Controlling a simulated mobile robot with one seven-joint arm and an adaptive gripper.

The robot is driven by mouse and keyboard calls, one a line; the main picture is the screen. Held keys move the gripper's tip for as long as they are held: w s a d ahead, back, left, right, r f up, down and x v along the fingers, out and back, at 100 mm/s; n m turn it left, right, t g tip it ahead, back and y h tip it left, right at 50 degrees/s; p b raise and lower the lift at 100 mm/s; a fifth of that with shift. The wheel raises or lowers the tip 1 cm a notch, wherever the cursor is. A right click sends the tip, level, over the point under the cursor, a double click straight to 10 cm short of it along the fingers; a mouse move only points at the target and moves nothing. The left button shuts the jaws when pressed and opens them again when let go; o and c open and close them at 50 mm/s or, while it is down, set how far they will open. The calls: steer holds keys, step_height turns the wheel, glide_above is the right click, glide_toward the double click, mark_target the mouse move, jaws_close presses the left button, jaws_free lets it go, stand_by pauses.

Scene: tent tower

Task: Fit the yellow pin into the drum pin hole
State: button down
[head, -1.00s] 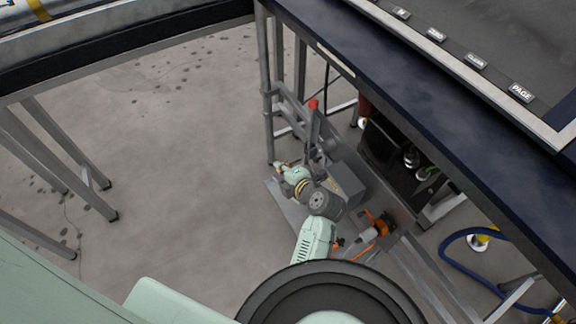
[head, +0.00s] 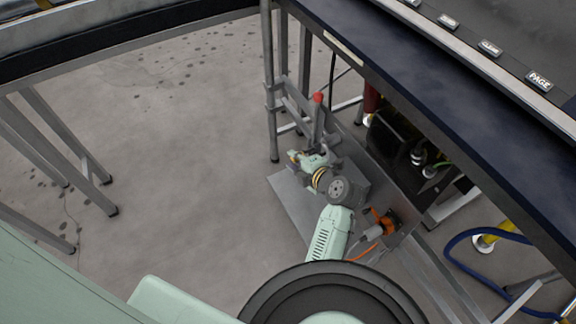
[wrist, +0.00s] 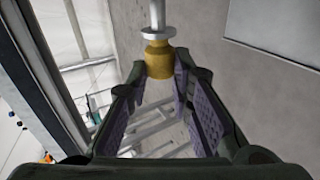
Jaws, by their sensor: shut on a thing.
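In the wrist view the yellow pin (wrist: 158,60) has a yellow grip, a silver collar and a silver shaft running up out of the picture. My gripper (wrist: 159,72) is shut on the yellow grip, between the far ends of its purple-padded fingers. In the head view my gripper (head: 306,156) is low under the dark blue table, beside a grey metal frame with a red-tipped upright (head: 318,112). The pin is too small there to make out. I cannot pick out the drum or its pin hole in either view, nor the shaft's far end.
A grey base plate (head: 290,198) lies under my gripper. An orange device (head: 388,222) and a black unit (head: 397,143) stand to the right. The dark blue table (head: 425,105) overhangs this area, with a steel leg (head: 272,100) behind. Open floor (head: 180,170) lies left.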

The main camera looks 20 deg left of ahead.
mark_target(314, 150)
steer(key=shift+w+d+b, duration=0.35)
steer(key=shift+w+d, duration=0.25)
steer(key=shift+w, duration=0.15)
steer(key=shift+b, duration=1.35)
stand_by(1.3)
steer(key=shift+w+d+b, duration=0.65)
steer(key=shift+w+d, duration=0.15)
steer(key=shift+w, duration=0.25)
steer(key=shift+w+d+b, duration=0.6)
steer(key=shift+w+d, duration=0.2)
steer(key=shift+w, duration=0.2)
steer(key=c, duration=1.3)
jaws_free()
steer(key=shift+c, duration=0.2)
steer(key=v, duration=1.2)
